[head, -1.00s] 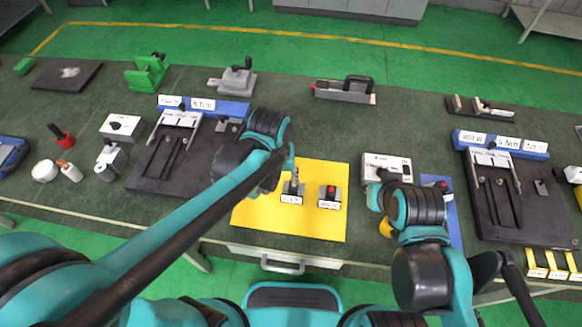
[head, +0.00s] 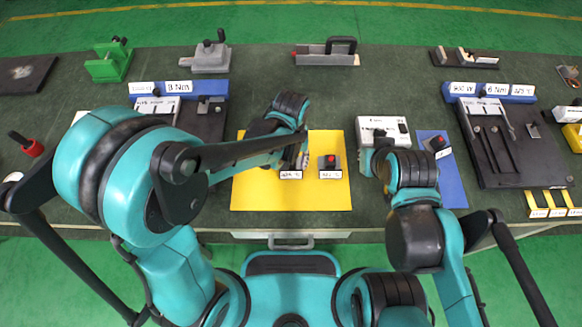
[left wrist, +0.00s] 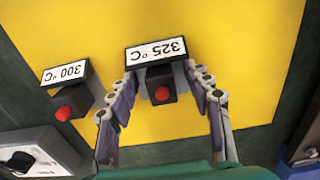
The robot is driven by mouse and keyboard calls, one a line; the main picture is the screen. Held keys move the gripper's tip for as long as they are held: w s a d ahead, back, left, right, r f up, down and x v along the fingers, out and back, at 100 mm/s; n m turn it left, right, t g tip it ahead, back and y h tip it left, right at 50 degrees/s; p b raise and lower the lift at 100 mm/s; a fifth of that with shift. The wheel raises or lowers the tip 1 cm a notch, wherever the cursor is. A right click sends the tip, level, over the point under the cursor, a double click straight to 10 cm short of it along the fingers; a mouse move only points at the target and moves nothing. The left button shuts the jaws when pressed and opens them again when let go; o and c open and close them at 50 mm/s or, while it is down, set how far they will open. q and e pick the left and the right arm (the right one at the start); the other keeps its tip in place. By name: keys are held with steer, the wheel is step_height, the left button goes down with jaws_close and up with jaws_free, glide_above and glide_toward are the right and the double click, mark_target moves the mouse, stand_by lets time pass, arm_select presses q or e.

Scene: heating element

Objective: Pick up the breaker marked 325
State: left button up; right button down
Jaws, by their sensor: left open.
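The breaker marked 325 °C (left wrist: 161,84) has a dark body, a red button and a white label, and sits on the yellow mat (left wrist: 225,30). My left gripper (left wrist: 164,88) is open, with one finger on each side of this breaker; whether they touch it I cannot tell. In the head view my left gripper (head: 300,160) and arm hide most of this breaker, but its label (head: 290,175) shows. The breaker marked 300 °C (left wrist: 68,96) stands beside it, to the right in the head view (head: 329,165). My right arm ends near a white box; its fingers are hidden.
The white box (head: 396,127) with a black knob stands right of the mat. A blue mat (head: 452,185) lies beyond it, with a black fixture board (head: 500,155) further right. A grey clamp (head: 325,59) stands behind. The mat's front part is clear.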

arm_select(q)
jaws_close()
steer(key=shift+r, duration=0.1)
